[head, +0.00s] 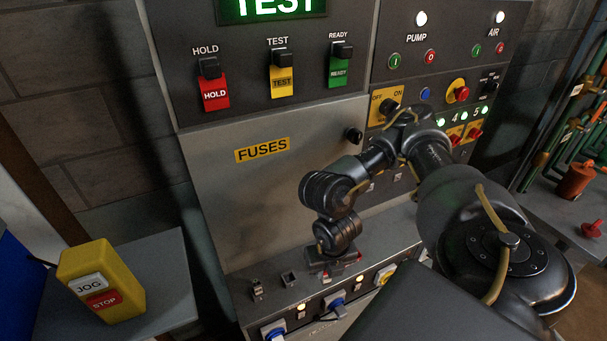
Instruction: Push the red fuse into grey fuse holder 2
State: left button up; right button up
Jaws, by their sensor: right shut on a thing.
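My right gripper (330,276) points down at the ledge below the FUSES panel and is shut on the red fuse (326,282). Only a small red patch of the fuse shows; the fingers hide the rest. Small grey fuse holders stand in a row on the ledge: one at the left (257,290) and one beside it (290,279), left of the gripper. The holder numbers are not readable, and whether the fuse sits in a holder is hidden by my gripper. My left gripper is not in view.
The FUSES panel (220,185) rises behind the ledge, with a dark knob (353,135) on it. A yellow JOG/STOP box (100,281) stands on a side shelf at left. My right arm covers the panel's right part.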

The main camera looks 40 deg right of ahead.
jog(key=w+a+r+m+g+b, duration=0.1)
jog(key=w+a+r+m+b, duration=0.2)
jog(key=m, duration=0.9)
jog(key=w+a+r+m+g+b, duration=0.2)
jog(key=w+a+r+m+b, duration=0.1)
jog(key=w+a+m, duration=0.7)
jog(key=shift+a+r+m, duration=0.15)
jog(key=shift+a+m, duration=0.15)
jog(key=shift+m, duration=0.9)
